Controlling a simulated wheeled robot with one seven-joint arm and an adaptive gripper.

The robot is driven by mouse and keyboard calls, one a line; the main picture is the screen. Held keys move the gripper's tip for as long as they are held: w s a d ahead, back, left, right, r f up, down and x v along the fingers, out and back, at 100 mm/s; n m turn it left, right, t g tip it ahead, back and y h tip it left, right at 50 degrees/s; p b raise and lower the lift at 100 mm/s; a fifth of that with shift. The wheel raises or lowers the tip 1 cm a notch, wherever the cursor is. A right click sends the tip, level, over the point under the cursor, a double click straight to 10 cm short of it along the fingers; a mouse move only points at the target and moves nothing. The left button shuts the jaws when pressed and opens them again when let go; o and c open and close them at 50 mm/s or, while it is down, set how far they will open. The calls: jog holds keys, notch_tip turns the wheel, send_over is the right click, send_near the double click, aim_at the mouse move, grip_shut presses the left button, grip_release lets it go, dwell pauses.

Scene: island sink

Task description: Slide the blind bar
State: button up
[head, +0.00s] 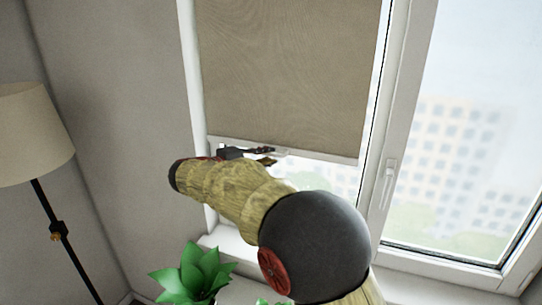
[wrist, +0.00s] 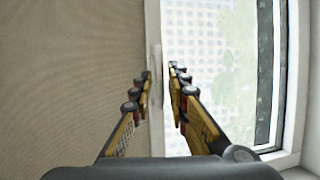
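The beige roller blind (head: 285,75) hangs over the left window pane, with a white blind bar (head: 325,157) along its lower edge. My gripper (head: 270,155) is at the bar, left of its middle, with one finger above the other. In the wrist view the blind (wrist: 75,70) fills the left side and the white bar (wrist: 153,20) runs upright. A small pale tab on the bar shows between the fingertips. My gripper (wrist: 161,72) is open there, its fingers on either side of the tab, with a gap visible on the right. Contact cannot be told.
A window handle (head: 388,180) is on the frame at right. A floor lamp (head: 35,135) stands at the left. A green plant (head: 195,270) is below my arm, near the white sill (head: 235,245). Glass shows below the blind.

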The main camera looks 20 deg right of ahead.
jog(key=v, duration=1)
jog(key=shift+d, duration=0.1)
jog(key=s+a+f+n+g+y, duration=0.1)
jog(key=s+f+y, duration=0.3)
jog(key=f, duration=0.5)
jog(key=s+a+f+n+g+y, duration=0.1)
jog(key=s+a+f+g+y, duration=0.15)
jog(key=s+f, duration=0.45)
jog(key=s+f+m+t+y+b, duration=0.1)
jog(key=s+f+m+y+b, duration=0.1)
jog(key=s, duration=1)
jog(key=s+f+m+t+y+b, duration=0.2)
jog(key=s+m+y, duration=0.3)
jog(key=s, duration=0.7)
jog(key=shift+s+d+f+y+b, duration=0.15)
jog(key=shift+s+f+y+b, duration=0.1)
jog(key=shift+f+y+b, duration=0.55)
